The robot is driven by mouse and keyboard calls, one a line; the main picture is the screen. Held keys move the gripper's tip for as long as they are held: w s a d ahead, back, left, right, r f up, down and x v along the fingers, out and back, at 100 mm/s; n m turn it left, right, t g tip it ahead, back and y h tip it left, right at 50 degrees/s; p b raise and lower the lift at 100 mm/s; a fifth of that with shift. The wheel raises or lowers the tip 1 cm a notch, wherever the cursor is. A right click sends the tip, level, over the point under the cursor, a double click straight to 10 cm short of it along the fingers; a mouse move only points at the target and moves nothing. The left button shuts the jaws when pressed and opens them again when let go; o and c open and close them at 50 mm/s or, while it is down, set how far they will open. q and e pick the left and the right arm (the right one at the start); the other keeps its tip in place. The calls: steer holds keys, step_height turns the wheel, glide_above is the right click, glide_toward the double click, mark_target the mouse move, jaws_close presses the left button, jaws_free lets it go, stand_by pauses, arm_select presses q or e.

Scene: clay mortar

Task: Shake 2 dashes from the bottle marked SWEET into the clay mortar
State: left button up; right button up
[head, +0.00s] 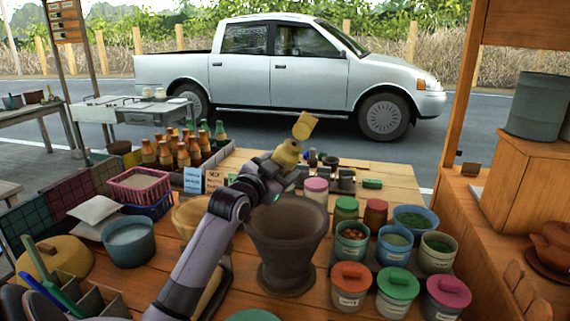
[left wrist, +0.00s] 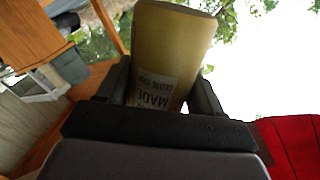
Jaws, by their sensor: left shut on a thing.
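The clay mortar (head: 287,245) stands upright on the wooden table in the head view, a wide dark bowl on a foot. My left gripper (head: 285,168) is shut on a yellow bottle (head: 304,126), held tilted above and beyond the mortar's rim. In the left wrist view the bottle (left wrist: 172,45) sits between the two fingers (left wrist: 165,95). Its pale label (left wrist: 153,92) is upside down there; its large letters look like MAD and a further letter, and I cannot read SWEET. The mortar's inside is mostly hidden. My right gripper is out of view.
Several dark bottles (head: 182,153) stand in a crate behind left, by small signs (head: 193,180). Lidded jars (head: 350,280) and open pots (head: 394,243) crowd the right of the mortar. A blue bowl (head: 128,241) and pink basket (head: 139,187) are at left.

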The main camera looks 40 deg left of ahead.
arm_select(q)
steer(key=shift+s+a+f+m, duration=0.2)
steer(key=shift+a+f+m, duration=0.1)
steer(key=shift+f+m, duration=0.2)
steer(key=f+m, duration=0.1)
steer(key=a+f+m+b, duration=0.1)
steer(key=f, duration=0.1)
steer(key=shift+s+a, duration=0.2)
steer(key=f+m+b, duration=0.1)
steer(key=b, duration=0.1)
steer(key=a+f+m+b, duration=0.1)
steer(key=b, duration=0.1)
steer(key=shift+s+f, duration=0.15)
steer(key=shift+f, duration=0.1)
steer(key=a+m+b, duration=0.1)
steer(key=m+b, duration=0.1)
steer(key=a+f+m+b, duration=0.1)
steer(key=m+b, duration=0.1)
steer(key=a+m+b, duration=0.1)
steer(key=m+b, duration=0.1)
steer(key=shift+s+f+m, duration=0.2)
steer(key=shift+s+m, duration=0.2)
steer(key=r+p, duration=0.1)
steer(key=r+m+p, duration=0.2)
steer(key=shift+w+d+p, duration=0.1)
steer(key=shift+d+p, duration=0.15)
steer(key=shift+p, duration=0.05)
steer(key=shift+d+r+m+p, duration=0.1)
steer(key=shift+r+m+p, duration=0.4)
steer(key=shift+m, duration=0.9)
